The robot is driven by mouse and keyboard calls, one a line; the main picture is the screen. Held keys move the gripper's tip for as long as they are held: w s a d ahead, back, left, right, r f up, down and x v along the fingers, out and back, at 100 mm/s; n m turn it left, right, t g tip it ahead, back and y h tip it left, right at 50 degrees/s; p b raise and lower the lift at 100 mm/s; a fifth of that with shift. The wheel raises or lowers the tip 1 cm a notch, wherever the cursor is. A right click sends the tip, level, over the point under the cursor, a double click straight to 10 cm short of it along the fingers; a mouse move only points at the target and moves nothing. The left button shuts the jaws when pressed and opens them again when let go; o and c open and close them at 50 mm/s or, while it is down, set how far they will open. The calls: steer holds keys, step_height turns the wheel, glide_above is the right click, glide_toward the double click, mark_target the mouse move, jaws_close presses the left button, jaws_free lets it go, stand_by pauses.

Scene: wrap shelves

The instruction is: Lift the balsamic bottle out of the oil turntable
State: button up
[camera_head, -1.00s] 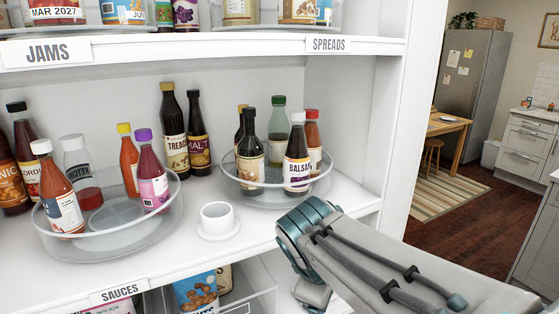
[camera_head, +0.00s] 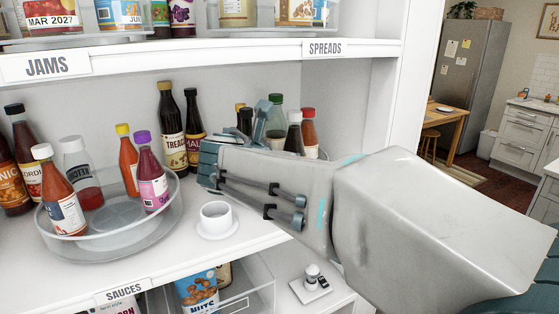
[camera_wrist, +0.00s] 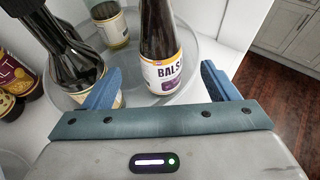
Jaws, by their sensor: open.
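The balsamic bottle (camera_wrist: 160,42) is dark, with a white and purple label reading "BALS", and stands upright in the clear oil turntable (camera_wrist: 203,55). My gripper (camera_wrist: 160,68) is open, one blue finger on each side of the balsamic bottle in the wrist view. I see gaps between the fingers and the bottle. The left finger overlaps a dark oil bottle (camera_wrist: 62,45) in the picture; contact cannot be told. My arm hides most of the turntable in the head view.
A green-capped bottle (camera_head: 276,120) and a red-capped bottle (camera_head: 309,130) stand close around the balsamic bottle. A white cup (camera_head: 215,215) on a saucer sits near the shelf edge. The sauces turntable (camera_head: 115,240) is left. The upper shelf (camera_head: 200,55) hangs above.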

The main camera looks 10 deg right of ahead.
steer(key=p+x, duration=0.1)
steer(key=x, duration=0.6)
steer(key=shift+w+d, duration=0.2)
steer(key=shift+w, duration=0.1)
steer(key=shift+c, duration=0.3)
steer(key=c, duration=1.3)
steer(key=shift+r, duration=0.1)
